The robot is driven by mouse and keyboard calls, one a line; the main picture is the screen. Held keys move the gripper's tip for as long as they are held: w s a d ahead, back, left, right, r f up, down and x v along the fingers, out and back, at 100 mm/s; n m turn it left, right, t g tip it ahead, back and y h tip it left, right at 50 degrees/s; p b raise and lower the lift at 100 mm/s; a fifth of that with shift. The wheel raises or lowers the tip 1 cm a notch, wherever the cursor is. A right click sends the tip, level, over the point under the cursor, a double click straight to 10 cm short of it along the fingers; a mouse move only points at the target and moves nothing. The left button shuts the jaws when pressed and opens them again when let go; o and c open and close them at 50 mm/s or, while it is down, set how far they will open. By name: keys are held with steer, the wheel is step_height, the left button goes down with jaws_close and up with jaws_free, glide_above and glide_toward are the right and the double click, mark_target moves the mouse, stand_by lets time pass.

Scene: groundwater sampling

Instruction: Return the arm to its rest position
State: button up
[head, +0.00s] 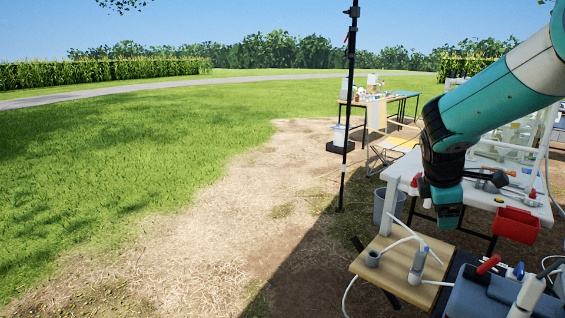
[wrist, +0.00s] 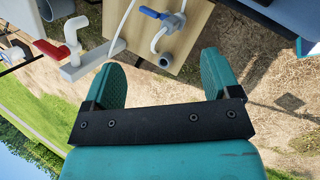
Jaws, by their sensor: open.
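My teal arm (head: 490,105) reaches in from the upper right of the head view and bends down at its black wrist. My gripper (head: 449,217) points down above the right side of the wooden board, near the white table. In the wrist view my gripper (wrist: 160,72) shows two teal fingers spread wide apart.
The wooden board (head: 372,268) bears white tubing and a valve with a blue handle (wrist: 150,13). A blue case (head: 475,300) is at lower right. A red bin (head: 516,225) hangs at the white table (head: 480,198). A black pole (head: 346,120) stands left. Open ground lies left.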

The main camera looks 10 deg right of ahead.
steer(key=s+a+r+m+y+p, duration=0.1)
steer(key=s+a+r+y, duration=0.15)
steer(key=a, duration=0.35)
steer(key=s+a+r+m+y+p, duration=0.1)
steer(key=s+a+r, duration=0.1)
steer(key=s+a, duration=0.3)
steer(key=s+a+r+m+g+y+p, duration=0.1)
steer(key=s+a+r+m+y, duration=0.1)
steer(key=s+a, duration=0.6)
steer(key=s+a+r+m+g+y+p, duration=0.1)
steer(key=s+a+r+m+y, duration=0.1)
steer(key=s+a, duration=0.6)
steer(key=s+r+y, duration=0.1)
steer(key=s, duration=0.3)
steer(key=shift+s+m+g, duration=0.15)
steer(key=shift+m+g, duration=0.15)
steer(key=shift+c, duration=0.2)
